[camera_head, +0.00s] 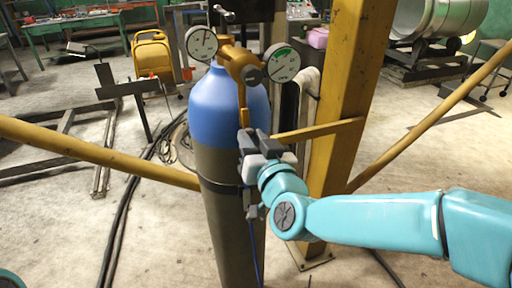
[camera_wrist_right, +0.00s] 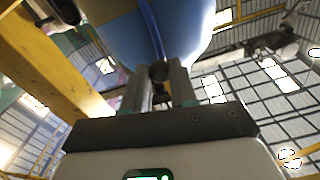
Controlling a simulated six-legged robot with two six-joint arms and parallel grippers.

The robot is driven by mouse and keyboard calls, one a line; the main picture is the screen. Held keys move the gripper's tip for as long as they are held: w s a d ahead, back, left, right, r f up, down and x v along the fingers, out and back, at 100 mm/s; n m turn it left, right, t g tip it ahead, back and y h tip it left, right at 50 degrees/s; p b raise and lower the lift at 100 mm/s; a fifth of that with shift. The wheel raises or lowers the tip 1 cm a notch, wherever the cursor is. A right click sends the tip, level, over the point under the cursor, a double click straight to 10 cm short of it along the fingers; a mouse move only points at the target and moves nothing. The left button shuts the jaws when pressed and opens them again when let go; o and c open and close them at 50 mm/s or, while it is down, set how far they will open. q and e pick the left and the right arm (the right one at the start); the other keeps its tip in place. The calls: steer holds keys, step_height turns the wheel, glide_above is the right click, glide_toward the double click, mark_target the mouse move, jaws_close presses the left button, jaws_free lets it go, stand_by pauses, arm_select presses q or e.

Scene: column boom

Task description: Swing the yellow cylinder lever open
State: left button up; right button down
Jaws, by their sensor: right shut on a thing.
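The gas cylinder (camera_head: 225,190) stands upright in the middle of the head view, with a blue shoulder and a dark olive body. The orange-yellow lever (camera_head: 242,95) hangs down from the brass valve (camera_head: 236,60) along the cylinder's front. My right gripper (camera_head: 247,143) is at the lever's lower end, shut on it, and its fingers hide that end. In the right wrist view, the fingers (camera_wrist_right: 158,85) close around a small dark end piece (camera_wrist_right: 159,72) below the blue cylinder shoulder (camera_wrist_right: 185,30). My left gripper is out of view.
Two round gauges (camera_head: 202,43) (camera_head: 281,63) flank the valve. A yellow column (camera_head: 345,90) with slanted braces (camera_head: 95,152) stands close on the right. Black cables (camera_head: 122,215) lie on the floor at left.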

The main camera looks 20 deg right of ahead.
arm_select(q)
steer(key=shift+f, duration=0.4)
arm_select(e)
steer(key=shift+a+m, duration=0.15)
steer(key=shift+m, duration=0.35)
steer(key=c, duration=0.9)
jaws_free()
arm_select(q)
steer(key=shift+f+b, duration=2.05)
steer(key=shift+b, duration=0.05)
arm_select(e)
steer(key=s, duration=1.6)
steer(key=shift+s+d, duration=0.25)
